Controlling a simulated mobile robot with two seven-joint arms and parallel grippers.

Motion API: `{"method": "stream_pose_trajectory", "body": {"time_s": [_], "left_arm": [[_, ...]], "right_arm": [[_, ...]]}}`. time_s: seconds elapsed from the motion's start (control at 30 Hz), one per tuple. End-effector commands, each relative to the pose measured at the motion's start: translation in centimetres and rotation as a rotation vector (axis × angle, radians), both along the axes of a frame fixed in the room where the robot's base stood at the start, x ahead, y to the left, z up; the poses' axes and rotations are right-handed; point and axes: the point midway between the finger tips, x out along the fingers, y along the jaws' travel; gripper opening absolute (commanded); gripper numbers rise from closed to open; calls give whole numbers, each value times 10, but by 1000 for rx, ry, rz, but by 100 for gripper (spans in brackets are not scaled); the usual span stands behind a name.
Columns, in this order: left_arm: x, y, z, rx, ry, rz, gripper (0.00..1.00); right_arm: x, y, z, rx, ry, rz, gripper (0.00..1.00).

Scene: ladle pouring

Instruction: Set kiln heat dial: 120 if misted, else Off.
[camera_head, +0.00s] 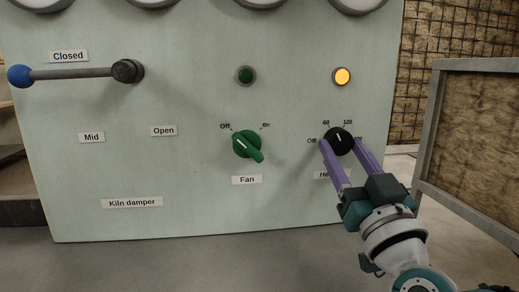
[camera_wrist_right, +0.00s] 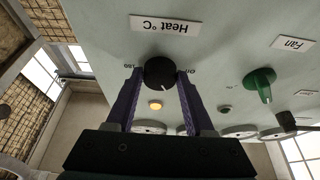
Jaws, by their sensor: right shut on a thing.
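The black heat dial (camera_head: 339,140) is on the right of the pale panel, inside a scale marked Off, 60, 120 and 180. Its white pointer line points up and slightly left, between 60 and 120. It also shows upside down in the right wrist view (camera_wrist_right: 160,73). My right gripper (camera_head: 340,143) is shut on the dial, with one purple finger on each side. The fingers partly cover the Heat label (camera_wrist_right: 165,25) in the head view. My left gripper is out of view. No misted surface can be made out.
An amber lamp (camera_head: 342,76) is lit above the dial; a green lamp (camera_head: 245,75) above the fan looks dark. The green fan knob (camera_head: 248,146) is left of the dial. The damper lever (camera_head: 75,73) lies horizontal near Closed. A framed board (camera_head: 480,140) stands at right.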

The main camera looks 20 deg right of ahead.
Motion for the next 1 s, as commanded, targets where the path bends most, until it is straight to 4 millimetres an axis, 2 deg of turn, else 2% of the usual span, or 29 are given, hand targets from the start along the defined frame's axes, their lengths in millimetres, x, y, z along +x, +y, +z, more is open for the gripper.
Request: {"method": "stream_pose_trajectory", "body": {"time_s": [0.03, 0.33, 0.67, 1.0], "left_arm": [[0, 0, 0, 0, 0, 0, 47], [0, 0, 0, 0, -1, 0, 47], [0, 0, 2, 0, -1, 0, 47], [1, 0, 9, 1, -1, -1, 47]], "right_arm": [[0, 0, 0, 0, 0, 0, 34], [0, 0, 0, 0, 0, 0, 0], [0, 1, 0, 41, -9, -1, 0], [1, 4, 1, 260, -58, -2, 0]]}}
